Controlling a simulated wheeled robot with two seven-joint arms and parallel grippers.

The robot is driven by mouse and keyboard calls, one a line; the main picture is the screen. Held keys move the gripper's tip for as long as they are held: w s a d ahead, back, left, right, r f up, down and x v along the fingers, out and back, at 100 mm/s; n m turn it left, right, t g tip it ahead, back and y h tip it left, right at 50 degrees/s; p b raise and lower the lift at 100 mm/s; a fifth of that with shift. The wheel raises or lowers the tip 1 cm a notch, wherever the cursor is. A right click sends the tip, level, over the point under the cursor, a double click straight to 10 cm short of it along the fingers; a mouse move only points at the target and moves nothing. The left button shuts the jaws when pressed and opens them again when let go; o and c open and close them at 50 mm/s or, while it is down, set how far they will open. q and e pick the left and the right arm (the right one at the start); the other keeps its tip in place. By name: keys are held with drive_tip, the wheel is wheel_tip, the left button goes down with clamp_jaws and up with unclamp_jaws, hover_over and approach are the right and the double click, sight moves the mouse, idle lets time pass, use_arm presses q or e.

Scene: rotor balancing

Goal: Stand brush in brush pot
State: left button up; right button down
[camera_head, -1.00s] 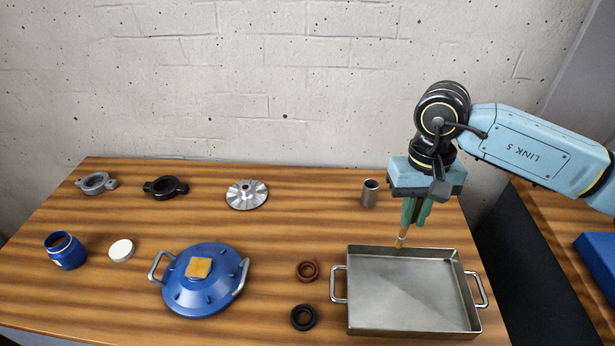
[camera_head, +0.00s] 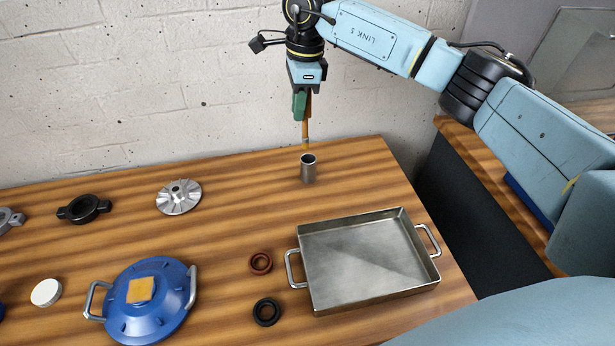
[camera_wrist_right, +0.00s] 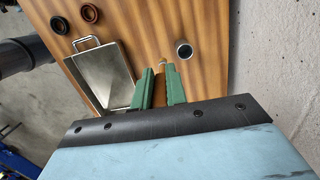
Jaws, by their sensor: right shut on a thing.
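The brush (camera_head: 306,127) hangs upright, tip down, in my right gripper (camera_head: 301,106), whose green fingers are shut on it. The brush pot (camera_head: 308,170) is a small grey metal cylinder standing on the table near its back edge. In the head view the brush tip shows just above the pot's rim, but how near it is in depth is hard to tell. In the right wrist view the brush (camera_wrist_right: 160,90) lies between the green fingers, and the pot (camera_wrist_right: 184,50) stands apart from it, up and to the right. My left gripper is not in view.
A metal tray (camera_head: 318,297) with two handles stands in front of the pot. Dark ring (camera_head: 267,312), reddish ring (camera_head: 261,262), blue lidded housing (camera_head: 150,315), finned rotor (camera_head: 179,197) and black clamp (camera_head: 84,208) lie to the left. The wall is close behind.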

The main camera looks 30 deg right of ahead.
drive_tip(key=w+d+r+m+t+h+b, duration=0.15)
drive_tip(key=w+d+m, duration=0.45)
drive_tip(key=m, duration=1.2)
wheel_tip(320, 180, down, 9)
drive_tip(key=a, duration=0.1)
drive_tip(key=shift+w, duration=0.3)
drive_tip(key=shift+g, duration=0.25)
drive_tip(key=shift+f+b, duration=0.35)
drive_tip(key=shift+f, duration=0.25)
drive_tip(key=c, duration=1.4)
unclamp_jaws()
